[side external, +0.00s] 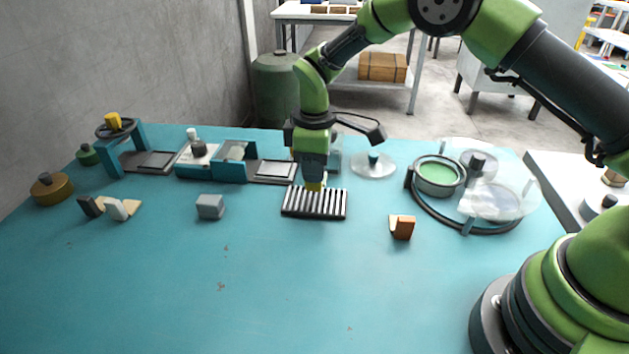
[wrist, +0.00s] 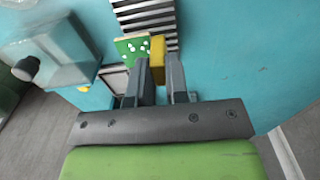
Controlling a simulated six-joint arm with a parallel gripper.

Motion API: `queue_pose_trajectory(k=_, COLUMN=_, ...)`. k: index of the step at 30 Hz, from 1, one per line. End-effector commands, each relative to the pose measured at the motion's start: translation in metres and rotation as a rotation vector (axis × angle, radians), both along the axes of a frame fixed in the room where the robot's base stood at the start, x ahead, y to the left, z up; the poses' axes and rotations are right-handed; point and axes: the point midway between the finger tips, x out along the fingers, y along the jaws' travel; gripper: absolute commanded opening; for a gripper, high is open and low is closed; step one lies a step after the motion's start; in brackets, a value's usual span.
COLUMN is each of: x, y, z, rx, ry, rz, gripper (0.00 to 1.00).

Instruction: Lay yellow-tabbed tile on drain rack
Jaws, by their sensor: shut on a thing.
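My gripper (side external: 314,182) points down at the far edge of the drain rack (side external: 325,208), a black base with pale slats. In the wrist view my gripper (wrist: 162,80) is shut on the yellow tab (wrist: 157,62) of the tile. The tile's green face with white dots (wrist: 134,47) shows beside the tab, at the near end of the rack (wrist: 146,16).
A grey block (side external: 210,206) lies left of the rack and an orange-brown block (side external: 402,228) right. A blue fixture (side external: 233,163) with a pale tray (side external: 275,170) stands behind left. A round stand with a green dish (side external: 437,172) is at right. The front table is clear.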

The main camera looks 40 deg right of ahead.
Motion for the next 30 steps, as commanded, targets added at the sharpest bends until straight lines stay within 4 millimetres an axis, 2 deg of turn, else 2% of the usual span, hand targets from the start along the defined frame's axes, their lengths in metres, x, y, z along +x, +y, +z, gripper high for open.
queue_pose_trajectory(k=3, x=-0.001, y=0.000, z=-0.020, rx=-0.001, ry=0.004, rz=0.001, gripper=0.00)
queue_pose_trajectory(k=6, x=-0.001, y=0.000, z=-0.030, rx=0.000, ry=0.001, rz=0.000, gripper=0.00)
queue_pose_trajectory(k=18, x=0.000, y=0.000, z=-0.036, rx=0.001, ry=-0.001, rz=0.000, gripper=0.00)
queue_pose_trajectory(k=19, x=0.000, y=0.000, z=-0.036, rx=0.001, ry=-0.001, rz=0.000, gripper=0.17)
queue_pose_trajectory(k=22, x=0.000, y=0.000, z=-0.035, rx=0.000, ry=-0.001, rz=0.000, gripper=0.40)
queue_pose_trajectory(k=30, x=0.000, y=0.000, z=-0.035, rx=0.001, ry=-0.001, rz=0.000, gripper=0.41)
